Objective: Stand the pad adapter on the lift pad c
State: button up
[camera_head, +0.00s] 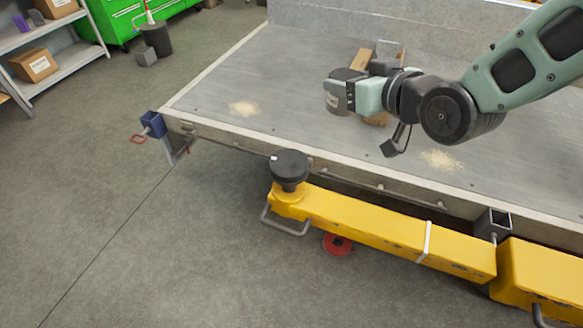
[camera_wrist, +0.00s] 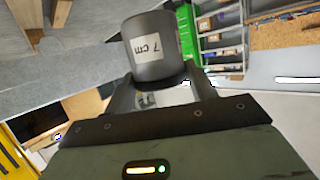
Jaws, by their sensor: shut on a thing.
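The pad adapter is a dark grey cylinder (camera_head: 338,99) with a white label, and it shows in the wrist view (camera_wrist: 152,66), where the label reads "7 cm". My gripper (camera_head: 350,92) is shut on it, with a finger on either side in the wrist view (camera_wrist: 163,90). It is over the trailer bed; whether it touches anything below is hard to tell. A round black lift pad (camera_head: 290,165) tops the near end of the yellow lift arm (camera_head: 365,222), below and left of my gripper. I cannot read a letter on it.
The grey trailer bed (camera_head: 210,98) has a raised edge between my gripper and the pad. Cardboard boxes (camera_head: 378,118) lie behind and below my gripper. A red disc (camera_head: 337,244) lies on the floor under the lift arm. Space above the pad is clear.

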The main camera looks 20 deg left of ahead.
jog(key=s+a+r+n+g+y+b, duration=0.1)
jog(key=s+a+n+g+y, duration=0.15)
jog(key=s+a, duration=0.55)
send_over(294, 166)
jog(key=shift+h, duration=0.25)
jog(key=shift+f+p, duration=0.3)
jog(key=shift+f, duration=4.5)
jog(key=shift+f, duration=0.2)
jog(key=o, duration=1.4)
